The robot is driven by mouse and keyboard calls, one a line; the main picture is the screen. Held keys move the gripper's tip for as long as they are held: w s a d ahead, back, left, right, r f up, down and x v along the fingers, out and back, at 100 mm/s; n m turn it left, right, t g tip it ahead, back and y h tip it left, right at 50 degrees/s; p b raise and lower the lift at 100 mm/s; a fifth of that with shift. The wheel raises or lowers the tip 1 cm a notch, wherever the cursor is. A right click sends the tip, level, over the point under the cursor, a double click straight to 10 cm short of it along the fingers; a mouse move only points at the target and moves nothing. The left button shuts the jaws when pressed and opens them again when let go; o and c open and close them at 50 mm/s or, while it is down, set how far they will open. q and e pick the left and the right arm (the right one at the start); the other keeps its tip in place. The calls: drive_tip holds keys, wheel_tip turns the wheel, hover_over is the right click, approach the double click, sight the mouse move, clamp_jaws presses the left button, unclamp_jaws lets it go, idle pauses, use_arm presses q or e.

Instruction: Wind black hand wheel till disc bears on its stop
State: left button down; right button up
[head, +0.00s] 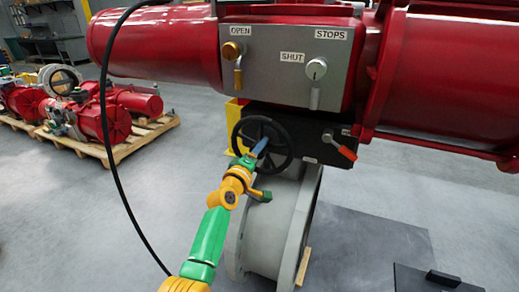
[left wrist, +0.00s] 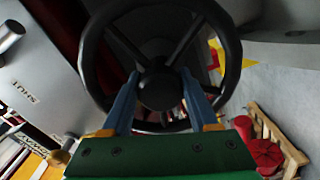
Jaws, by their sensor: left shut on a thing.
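The black hand wheel (head: 289,136) sits on the front of a black gearbox (head: 310,128) under the red actuator. My left gripper (head: 262,145) reaches it from below, its blue fingers at the wheel's middle. In the left wrist view the wheel (left wrist: 230,50) fills the upper middle, and the blue fingers of my left gripper (left wrist: 160,85) are on either side of its hub, shut on the wheel. The grey valve body (head: 275,235) stands below; its disc is hidden, and I cannot see the stop. My right gripper is not in view.
A grey panel (head: 262,75) marked OPEN, SHUT and STOPS carries a yellow lever (head: 238,70) and a white lever (head: 315,85). A red-handled lever (head: 346,152) is right of the wheel. A black cable (head: 106,130) hangs left. Red actuators lie on a pallet (head: 118,155) behind.

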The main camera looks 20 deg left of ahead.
use_arm(q)
drive_tip(key=n+p, duration=0.1)
drive_tip(key=n, duration=0.3)
drive_tip(key=shift+r, duration=0.1)
drive_tip(key=shift+n+p, duration=0.35)
drive_tip(key=shift+n, duration=1.35)
drive_tip(key=shift+c, duration=0.8)
unclamp_jaws()
